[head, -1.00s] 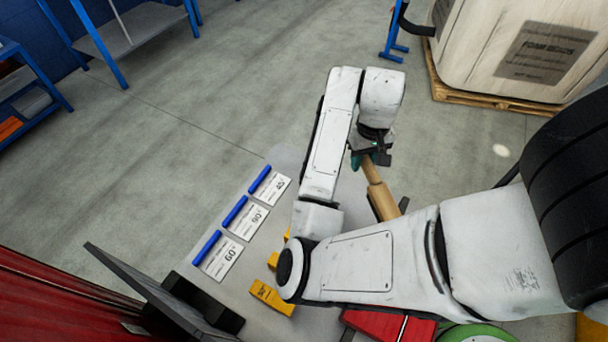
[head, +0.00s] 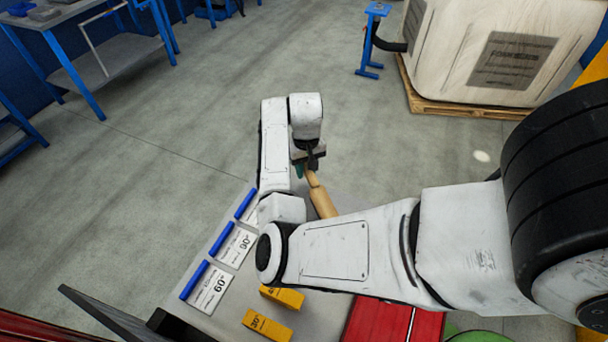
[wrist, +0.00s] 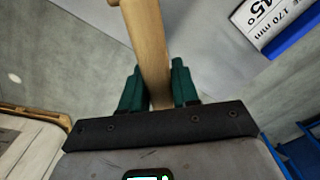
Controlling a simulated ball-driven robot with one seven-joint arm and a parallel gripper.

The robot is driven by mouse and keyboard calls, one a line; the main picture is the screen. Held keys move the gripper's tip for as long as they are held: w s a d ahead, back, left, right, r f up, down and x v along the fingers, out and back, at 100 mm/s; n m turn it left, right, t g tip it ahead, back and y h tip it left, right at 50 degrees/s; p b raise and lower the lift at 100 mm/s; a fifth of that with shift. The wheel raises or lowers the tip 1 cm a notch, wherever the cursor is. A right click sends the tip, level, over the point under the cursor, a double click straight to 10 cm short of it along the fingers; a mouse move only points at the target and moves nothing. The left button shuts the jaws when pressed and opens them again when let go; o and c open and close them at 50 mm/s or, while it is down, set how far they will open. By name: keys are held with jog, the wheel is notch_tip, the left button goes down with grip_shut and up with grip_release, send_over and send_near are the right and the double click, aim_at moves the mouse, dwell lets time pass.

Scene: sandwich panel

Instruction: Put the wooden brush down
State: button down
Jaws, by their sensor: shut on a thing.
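The wooden brush (head: 322,203) is light wood, and its handle end is in my gripper (head: 308,170). In the wrist view the brush (wrist: 149,45) runs up from between the two green fingers of my gripper (wrist: 157,88), which are shut on it. Its far end is cut off by the top of that view. In the head view my arm hides part of the brush. It is over the far edge area of the grey table (head: 205,244); I cannot tell whether it touches the surface.
White label cards with blue bars, including one marked 60° (head: 209,289), line the table's left side. Yellow angle blocks (head: 267,325) and a red item (head: 375,322) lie nearer. A wrapped crate on a pallet (head: 470,108) stands on the floor beyond.

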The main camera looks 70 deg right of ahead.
aim_at(304, 183)
jog(key=shift+w+f, duration=0.15)
jog(key=shift+f, duration=0.05)
jog(key=shift+w+d+f, duration=0.1)
jog(key=shift+f, duration=0.8)
jog(key=shift+w+d+f, duration=0.1)
jog(key=shift+f, duration=0.85)
jog(key=c, duration=0.8)
grip_release()
jog(key=shift+c, duration=0.2)
notch_tip(304, 183, up, 12)
jog(key=shift+r, duration=0.15)
